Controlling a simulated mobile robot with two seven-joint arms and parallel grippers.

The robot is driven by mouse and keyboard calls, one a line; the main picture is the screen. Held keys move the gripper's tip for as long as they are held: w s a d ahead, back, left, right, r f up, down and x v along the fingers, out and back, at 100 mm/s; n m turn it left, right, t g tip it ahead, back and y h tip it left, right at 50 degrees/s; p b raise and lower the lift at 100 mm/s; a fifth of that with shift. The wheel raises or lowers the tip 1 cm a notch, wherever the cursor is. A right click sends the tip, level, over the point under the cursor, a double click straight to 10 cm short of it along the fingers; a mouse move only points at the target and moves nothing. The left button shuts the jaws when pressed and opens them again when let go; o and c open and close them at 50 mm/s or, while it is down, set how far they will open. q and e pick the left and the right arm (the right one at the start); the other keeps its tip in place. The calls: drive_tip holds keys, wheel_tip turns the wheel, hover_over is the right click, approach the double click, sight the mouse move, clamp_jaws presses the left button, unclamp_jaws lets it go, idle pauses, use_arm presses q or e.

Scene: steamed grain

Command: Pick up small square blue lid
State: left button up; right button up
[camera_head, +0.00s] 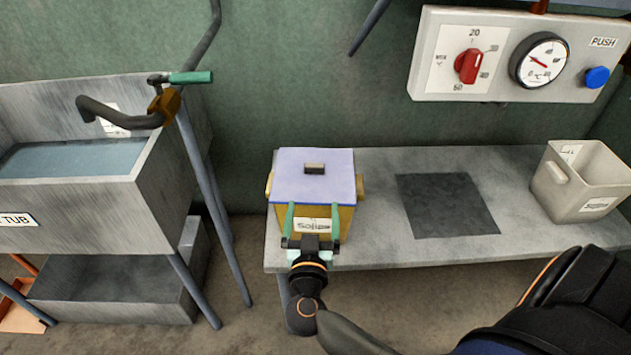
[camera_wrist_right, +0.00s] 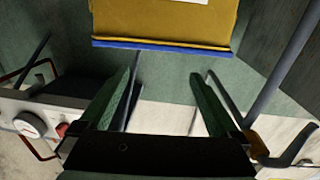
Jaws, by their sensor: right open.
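The square blue lid (camera_head: 295,180) lies flat on a yellow box (camera_head: 343,218) on the bench. It has a small dark handle (camera_head: 314,168) at its centre. In the right wrist view the view is inverted, and the lid's edge (camera_wrist_right: 160,45) is a thin blue strip along the yellow box (camera_wrist_right: 165,22). My right gripper (camera_head: 312,207) is at the box's front, fingers apart and pointing toward the lid's front edge. In the wrist view its open fingers (camera_wrist_right: 163,76) have nothing between them; I cannot tell if they touch the box. My left gripper is not in view.
The grey bench (camera_head: 375,250) has a dark square plate (camera_head: 447,205) right of the box and an open beige bin (camera_head: 560,190) at its right end. A control panel (camera_head: 500,55) hangs above. A metal tub (camera_head: 160,185) with pipes stands at left.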

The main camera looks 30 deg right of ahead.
drive_tip(key=b, duration=0.1)
approach(314, 168)
drive_tip(key=shift+x, duration=1.25)
drive_tip(key=shift+w+d, duration=0.45)
drive_tip(key=b+x, duration=0.2)
drive_tip(key=x, duration=0.2)
drive_tip(key=shift+w, duration=0.15)
drive_tip(key=shift+w+d, duration=0.3)
clamp_jaws()
